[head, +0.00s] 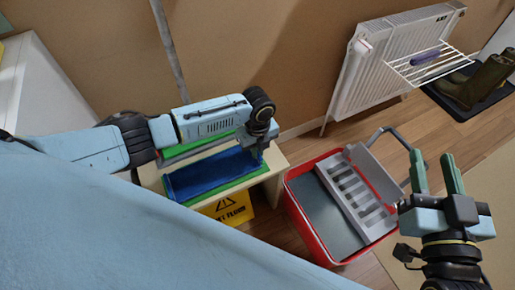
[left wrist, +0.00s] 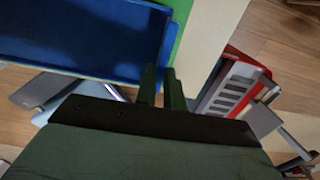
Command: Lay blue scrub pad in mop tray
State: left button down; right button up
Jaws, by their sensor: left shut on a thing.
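I cannot tell whether the green layer is the mop tray. My right gripper (head: 436,172) is open and empty, right of the red bucket.
A red bucket (head: 300,212) with a grey slotted wringer (head: 362,192) stands on the floor right of the bench (head: 273,160). A yellow floor sign (head: 232,207) is below the bench. A white radiator (head: 380,62) with a wire rack (head: 432,66) is at the back right, near boots (head: 485,80).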

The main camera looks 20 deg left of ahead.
pick_arm(q)
jog(key=shift+f, duration=0.4)
pick_arm(e)
jog(key=shift+f, duration=0.25)
pick_arm(q)
jog(key=c, duration=1.4)
grip_release()
